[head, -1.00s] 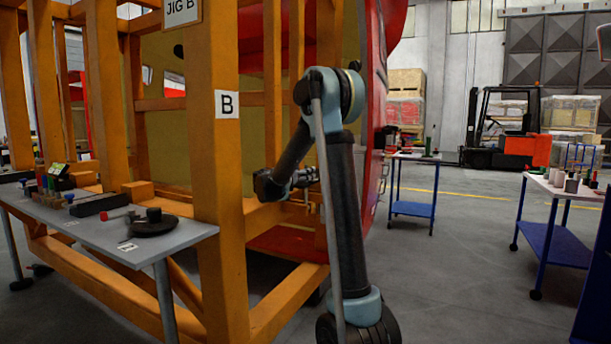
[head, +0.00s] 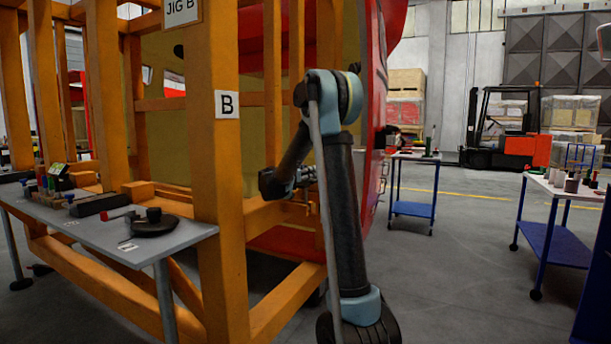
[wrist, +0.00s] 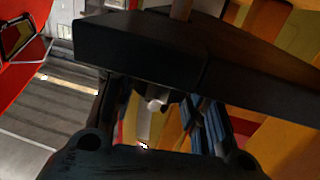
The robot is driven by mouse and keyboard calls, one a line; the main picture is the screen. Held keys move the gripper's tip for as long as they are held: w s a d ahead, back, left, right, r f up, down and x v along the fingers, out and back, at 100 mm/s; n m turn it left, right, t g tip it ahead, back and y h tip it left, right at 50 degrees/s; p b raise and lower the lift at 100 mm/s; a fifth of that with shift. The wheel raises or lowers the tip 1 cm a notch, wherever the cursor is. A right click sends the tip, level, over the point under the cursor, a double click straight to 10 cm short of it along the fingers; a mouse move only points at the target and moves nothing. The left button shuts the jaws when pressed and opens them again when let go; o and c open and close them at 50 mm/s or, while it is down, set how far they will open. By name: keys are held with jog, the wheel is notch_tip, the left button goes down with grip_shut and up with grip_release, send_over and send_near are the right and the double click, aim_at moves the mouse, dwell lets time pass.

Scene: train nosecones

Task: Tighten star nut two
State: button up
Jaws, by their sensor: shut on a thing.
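My gripper (wrist: 160,120) shows in the wrist view with a dark finger on each side. It is shut on a small dark part, taken as a star nut (wrist: 166,95), mostly hidden under a black bar (wrist: 135,50). A pale metal end shows between the fingers. A brownish rod (wrist: 181,9) stands on the far side of the bar. No number is readable on the nut. In the head view my gripper (head: 308,175) is small, by the orange jig (head: 222,180) marked B, and partly hidden behind my arm; the nut cannot be made out there.
A grey bench (head: 85,232) with tools and a dark round part stands left of the jig. The red nosecone (head: 374,100) is behind my arm. Blue trolleys (head: 412,209) (head: 553,240) stand to the right. The floor between them is clear.

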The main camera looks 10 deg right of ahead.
jog(key=shift+w, duration=0.1)
jog(key=shift+m+g+h, duration=0.8)
jog(key=shift+g, duration=0.2)
jog(key=o, duration=1.1)
notch_tip(320, 180, up, 10)
jog(key=shift+f, duration=0.1)
